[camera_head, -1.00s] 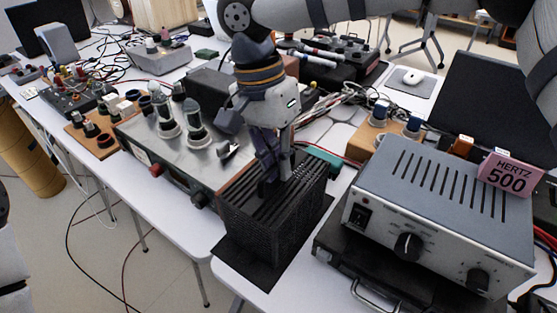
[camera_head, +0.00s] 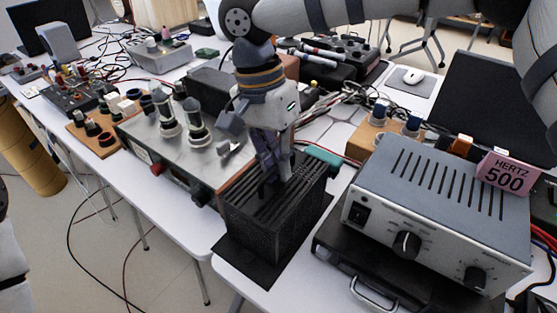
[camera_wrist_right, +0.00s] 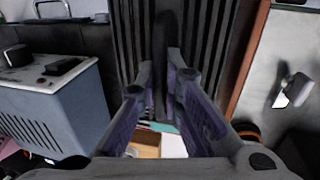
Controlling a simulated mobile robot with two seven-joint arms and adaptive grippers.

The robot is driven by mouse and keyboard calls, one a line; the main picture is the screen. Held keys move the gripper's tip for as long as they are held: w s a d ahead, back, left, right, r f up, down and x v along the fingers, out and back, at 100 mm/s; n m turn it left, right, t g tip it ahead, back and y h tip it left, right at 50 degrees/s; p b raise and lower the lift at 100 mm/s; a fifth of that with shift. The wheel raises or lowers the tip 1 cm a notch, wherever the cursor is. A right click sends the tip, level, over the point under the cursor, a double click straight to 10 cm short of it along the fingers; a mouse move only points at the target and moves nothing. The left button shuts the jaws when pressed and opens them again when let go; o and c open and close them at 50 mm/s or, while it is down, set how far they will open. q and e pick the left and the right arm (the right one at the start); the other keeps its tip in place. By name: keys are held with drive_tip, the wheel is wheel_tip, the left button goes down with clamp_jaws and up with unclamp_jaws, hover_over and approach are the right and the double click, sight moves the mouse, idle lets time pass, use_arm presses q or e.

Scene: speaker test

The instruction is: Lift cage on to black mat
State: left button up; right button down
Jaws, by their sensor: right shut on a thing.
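The black cage (camera_head: 270,222), a box with mesh sides and a slatted top, stands upright on the black mat (camera_head: 243,268). The mat shows around its front and right side on the white table. My right gripper (camera_head: 273,178) points down at the top of the cage and is shut on a slat there. In the right wrist view the two fingers (camera_wrist_right: 168,95) close on a dark bar among the slats of the cage (camera_wrist_right: 205,35). The underside of the cage is hidden. My left gripper is not in view.
A tube amplifier (camera_head: 180,150) stands close to the left of the cage. A grey instrument (camera_head: 440,200) with a pink "HERTZ 500" block (camera_head: 508,173) stands on a black case to the right. Loose cables lie behind. The table's front edge is near the mat.

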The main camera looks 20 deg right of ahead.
drive_tip(key=shift+f, duration=0.1)
drive_tip(key=c, duration=1.7)
unclamp_jaws()
drive_tip(key=shift+o, duration=0.2)
